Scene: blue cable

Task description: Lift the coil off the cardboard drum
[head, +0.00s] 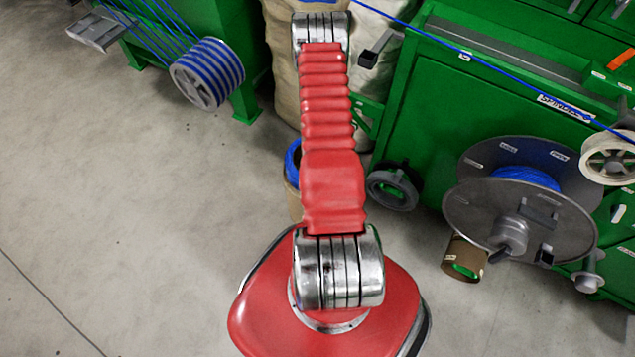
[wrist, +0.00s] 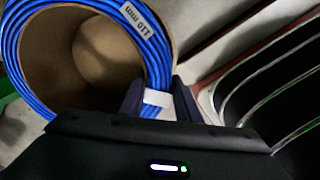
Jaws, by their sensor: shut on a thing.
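The coil (wrist: 48,28) of blue cable shows in the wrist view at the upper left, around the open end of the brown cardboard drum (wrist: 95,60). It carries a white label with print and a white band. My gripper (wrist: 155,103) is shut on the coil at the white band, at the drum's lower right side. In the head view my arm hides most of the scene there; a strip of the blue coil (head: 292,160) and the brown drum (head: 294,205) show just left of the arm. My gripper is hidden in the head view.
A green machine (head: 460,110) with a large grey reel (head: 520,215) stands at the right. A brown cylinder (head: 463,258) is on the floor below the reel. Another green machine with a blue-striped roller (head: 207,73) stands at the upper left. The grey floor at left is clear.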

